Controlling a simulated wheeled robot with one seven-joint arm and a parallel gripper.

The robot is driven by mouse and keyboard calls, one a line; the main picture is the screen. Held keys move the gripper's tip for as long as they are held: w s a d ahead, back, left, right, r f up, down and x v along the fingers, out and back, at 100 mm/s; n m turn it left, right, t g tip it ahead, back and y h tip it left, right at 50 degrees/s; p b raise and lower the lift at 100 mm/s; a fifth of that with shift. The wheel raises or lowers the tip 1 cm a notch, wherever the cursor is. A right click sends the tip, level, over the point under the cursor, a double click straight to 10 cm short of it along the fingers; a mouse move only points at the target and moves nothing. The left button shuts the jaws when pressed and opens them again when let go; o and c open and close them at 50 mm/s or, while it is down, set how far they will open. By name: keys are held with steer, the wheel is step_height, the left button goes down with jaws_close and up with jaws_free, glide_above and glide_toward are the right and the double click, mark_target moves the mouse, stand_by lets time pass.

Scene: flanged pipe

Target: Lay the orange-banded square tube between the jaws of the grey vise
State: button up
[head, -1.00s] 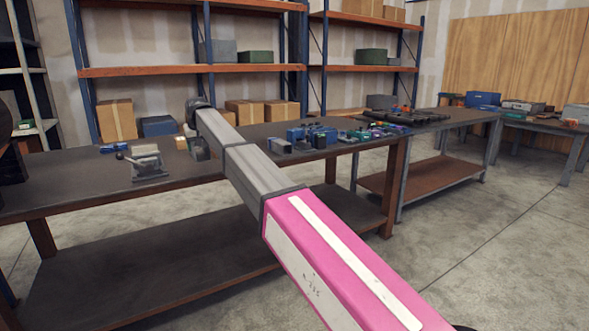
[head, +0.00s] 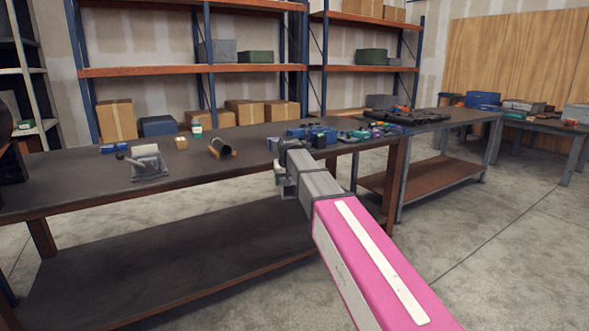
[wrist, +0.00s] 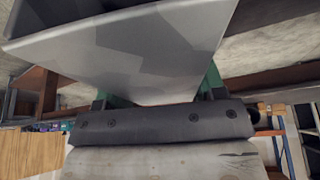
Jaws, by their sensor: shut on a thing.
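The grey vise (head: 150,165), with a dark ball-ended handle at its left, stands on the left part of the dark workbench. My gripper (wrist: 158,88) is shut on the square tube (wrist: 125,50), a mottled grey metal piece filling the top of the wrist view. Green fingers show at both sides of it. In the head view my gripper (head: 287,186) is at the bench's front edge, well right of the vise. The tube cannot be made out clearly there.
On the workbench (head: 80,182) are a dark pipe piece (head: 221,148), a small tan block (head: 181,143), a white-and-green container (head: 197,130) and a blue item (head: 115,148). Several small parts crowd the right end.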

steer(key=s+d+f+m, duration=0.1)
steer(key=s+d+f, duration=0.1)
steer(key=s+d, duration=0.2)
steer(key=s+d+f+m, duration=0.1)
steer(key=s+d+f, duration=0.2)
steer(key=d, duration=0.8)
steer(key=s+d+f+h, duration=0.1)
steer(key=s+d+f, duration=0.2)
steer(key=s+d, duration=0.2)
steer(key=d, duration=0.2)
steer(key=shift+d+m, duration=0.4)
